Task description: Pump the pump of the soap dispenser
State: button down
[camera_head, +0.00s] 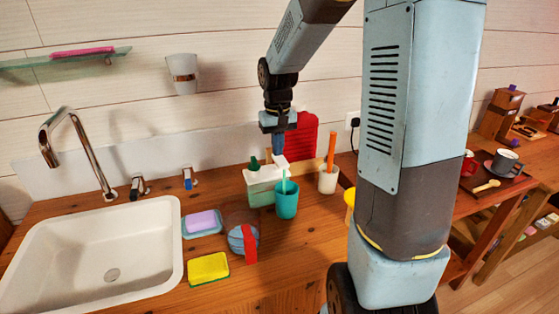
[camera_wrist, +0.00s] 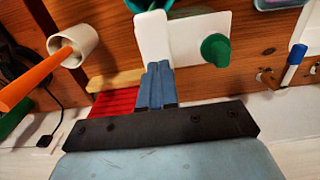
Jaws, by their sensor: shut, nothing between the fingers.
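The soap dispenser (camera_head: 262,190) stands on the wooden counter against the wall, with a pale green body and white top. A green knob (camera_head: 254,163) rises from its left part, and a white pump head (camera_head: 281,162) is on its right. In the wrist view the white top (camera_wrist: 190,38), green knob (camera_wrist: 215,49) and white pump head (camera_wrist: 152,38) show from above. My gripper (camera_head: 278,146) is shut and empty, pointing down just over the pump head. Its blue fingertips (camera_wrist: 157,68) overlap the pump head's edge in the wrist view; I cannot tell whether they touch.
A teal cup (camera_head: 286,204) stands close in front of the dispenser. A white cup (camera_head: 328,182) with an orange stick is to the right, and a red object (camera_head: 303,137) is behind. A soap dish (camera_head: 203,226), yellow sponge (camera_head: 209,269) and sink (camera_head: 60,244) lie left.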

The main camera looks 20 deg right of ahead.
jog(key=shift+f, duration=0.55)
jog(key=shift+r, duration=0.15)
jog(key=shift+r, duration=1.3)
jog(key=shift+f, duration=1.45)
jog(key=shift+r, duration=1.45)
